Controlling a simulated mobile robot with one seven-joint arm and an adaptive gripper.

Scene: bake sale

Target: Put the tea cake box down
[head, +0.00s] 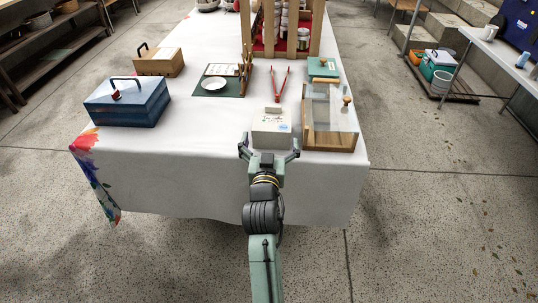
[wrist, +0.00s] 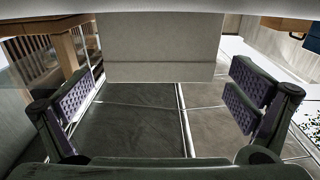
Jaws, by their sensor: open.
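The tea cake box (head: 271,127), pale with lettering and a blue mark on its face, appears to stand at the front edge of the white-clothed table (head: 180,165). My gripper (head: 270,143) is open at its near side, one finger toward each side. In the wrist view, the box's plain pale face (wrist: 160,45) fills the upper middle. The box's underside is hidden.
A clear-fronted wooden case (head: 330,138) stands close on the box's right. Red tongs (head: 281,84) lie behind it. A blue box (head: 127,102) and a wooden box (head: 159,63) stand left. A dark green mat (head: 238,91) holds a white dish. Cloth left of the box is clear.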

